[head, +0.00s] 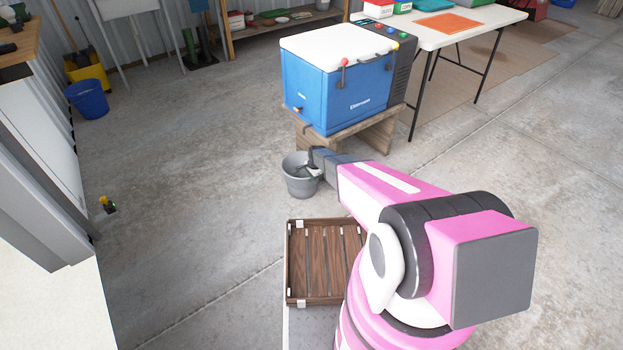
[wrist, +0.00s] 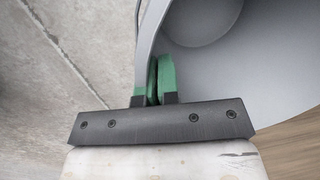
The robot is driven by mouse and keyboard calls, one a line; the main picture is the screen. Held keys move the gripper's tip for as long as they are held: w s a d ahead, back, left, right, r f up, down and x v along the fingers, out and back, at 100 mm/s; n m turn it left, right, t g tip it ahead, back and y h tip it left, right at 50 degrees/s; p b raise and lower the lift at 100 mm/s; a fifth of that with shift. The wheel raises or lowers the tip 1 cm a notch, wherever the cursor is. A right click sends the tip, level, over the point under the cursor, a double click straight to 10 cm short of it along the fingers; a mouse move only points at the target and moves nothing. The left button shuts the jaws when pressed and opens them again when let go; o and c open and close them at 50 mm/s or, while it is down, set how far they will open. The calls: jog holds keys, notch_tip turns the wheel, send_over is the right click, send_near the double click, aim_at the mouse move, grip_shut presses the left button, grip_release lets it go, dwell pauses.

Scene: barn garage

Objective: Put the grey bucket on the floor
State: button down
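The grey bucket (head: 300,180) is in front of the blue cooler's wooden stand in the head view. It looks upright and empty. I cannot tell whether its base touches the concrete floor. My gripper (head: 313,168) is at the bucket's right rim. In the wrist view the bucket (wrist: 245,65) fills the upper right, with its inside showing. The green fingers of my gripper (wrist: 155,80) are close together with the bucket's wall between them, shut on the rim. The concrete floor (head: 200,170) spreads widely to the left of the bucket.
The blue cooler (head: 335,95) with a white lid rests on the low wooden stand (head: 375,130) behind the bucket. A brown slatted wooden crate (head: 290,265) is in front. A blue bucket (head: 88,100) stands far left. A white table (head: 455,30) is at the back right.

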jog(key=c, duration=1.4)
grip_release()
jog(key=shift+f, duration=0.1)
jog(key=shift+o, duration=0.2)
notch_tip(320, 180, up, 12)
jog(key=d, duration=0.2)
jog(key=s+d+r+n, duration=0.3)
jog(key=s+d+r, duration=0.1)
jog(key=s+r, duration=0.5)
jog(key=s+d+r+n+h, duration=0.1)
jog(key=s+d+r+n, duration=0.3)
jog(key=s+r, duration=0.5)
jog(key=s+d+r+n, duration=0.4)
jog(key=s+r, duration=0.5)
jog(key=s, duration=0.3)
jog(key=shift+s+r+h, duration=0.15)
jog(key=shift+r+h, duration=0.1)
jog(key=shift+h, duration=0.05)
jog(key=shift+d, duration=0.1)
